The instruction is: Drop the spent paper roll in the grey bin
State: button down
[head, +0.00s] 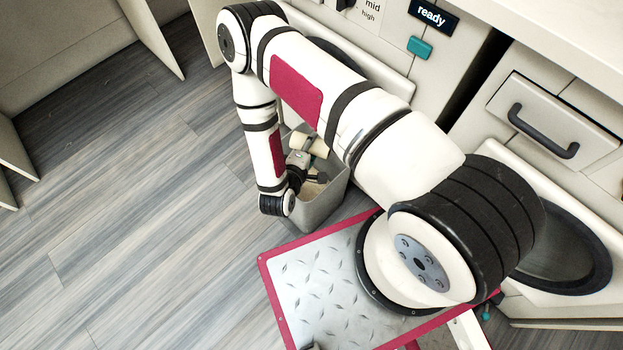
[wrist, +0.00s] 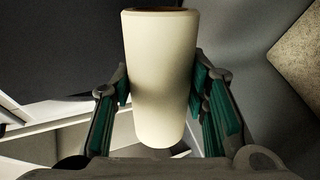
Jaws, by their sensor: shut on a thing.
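The paper roll (wrist: 160,80) is a cream cylinder that fills the middle of the wrist view. My gripper (wrist: 160,92) is shut on it, with a green pad against each side. In the head view the roll (head: 311,145) shows as a small cream piece at the end of my gripper (head: 308,153), over the opening of the grey bin (head: 325,207). The bin stands on the floor beside the cabinets, partly hidden behind my arm. Grey surfaces surround the roll in the wrist view. I cannot tell how far below the bin's rim the roll is.
My arm spans the middle of the head view. A cabinet drawer with a dark handle (head: 543,132) and a round dark-rimmed opening (head: 560,255) are at the right. A label reading "ready" (head: 433,16) is above. The wood-look floor (head: 130,220) at the left is clear.

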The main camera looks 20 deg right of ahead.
jog(key=c, duration=0.9)
grip_release()
jog(key=shift+o, duration=0.2)
jog(key=v, duration=1.2)
